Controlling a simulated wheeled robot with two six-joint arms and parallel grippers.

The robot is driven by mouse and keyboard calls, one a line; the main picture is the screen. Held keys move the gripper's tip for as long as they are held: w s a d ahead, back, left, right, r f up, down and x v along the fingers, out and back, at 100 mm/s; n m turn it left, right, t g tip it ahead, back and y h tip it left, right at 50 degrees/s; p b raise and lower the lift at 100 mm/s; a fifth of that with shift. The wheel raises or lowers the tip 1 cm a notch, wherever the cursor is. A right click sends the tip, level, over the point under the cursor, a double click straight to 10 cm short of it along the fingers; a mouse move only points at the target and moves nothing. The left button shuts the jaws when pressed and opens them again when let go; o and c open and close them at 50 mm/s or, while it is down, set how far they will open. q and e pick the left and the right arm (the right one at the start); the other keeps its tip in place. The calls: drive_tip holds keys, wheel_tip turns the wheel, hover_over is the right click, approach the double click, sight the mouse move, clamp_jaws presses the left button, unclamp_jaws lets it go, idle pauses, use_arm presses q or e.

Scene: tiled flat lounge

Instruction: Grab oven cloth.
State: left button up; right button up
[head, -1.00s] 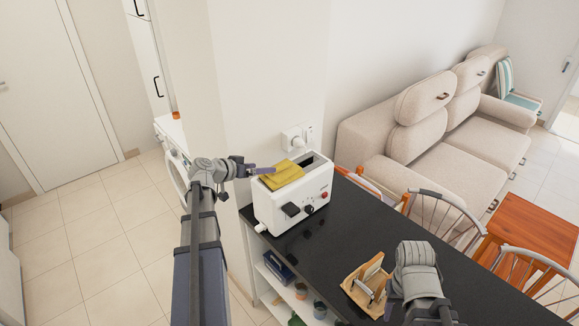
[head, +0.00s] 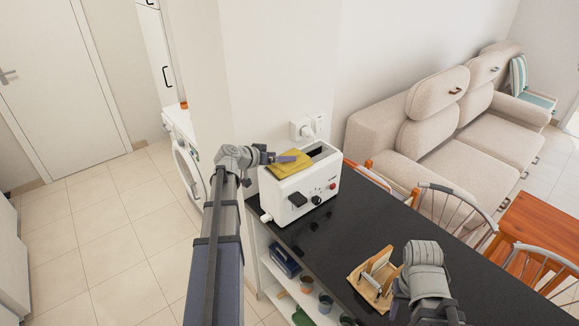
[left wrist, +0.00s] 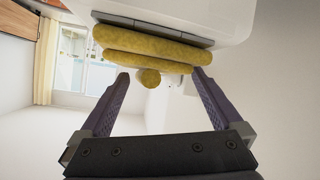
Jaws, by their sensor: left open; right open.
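The yellow oven cloth (head: 291,163) lies folded over the left part of the top of the white toaster (head: 303,192). My left gripper (head: 288,158) is at the cloth's far left side in the head view, its fingers partly hidden. In the left wrist view the open left gripper (left wrist: 160,74) has its purple fingertips close to the rolled edges of the oven cloth (left wrist: 150,48). One fingertip overlaps the cloth's edge in the picture; I cannot tell whether they touch. My right gripper (head: 392,306) is open, low over the black counter, partly hidden by its wrist.
The toaster stands at the far left end of the black counter (head: 370,222), against the wall. A wooden holder (head: 375,278) stands on the counter beside my right wrist. Chairs and an orange table (head: 540,225) are to the right. The tiled floor at left is clear.

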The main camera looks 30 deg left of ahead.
use_arm(q)
drive_tip(key=shift+w+d+f, duration=0.1)
drive_tip(key=shift+w+f, duration=0.15)
drive_tip(key=shift+w, duration=0.25)
drive_tip(key=shift+c, duration=0.2)
drive_tip(key=c, duration=1.1)
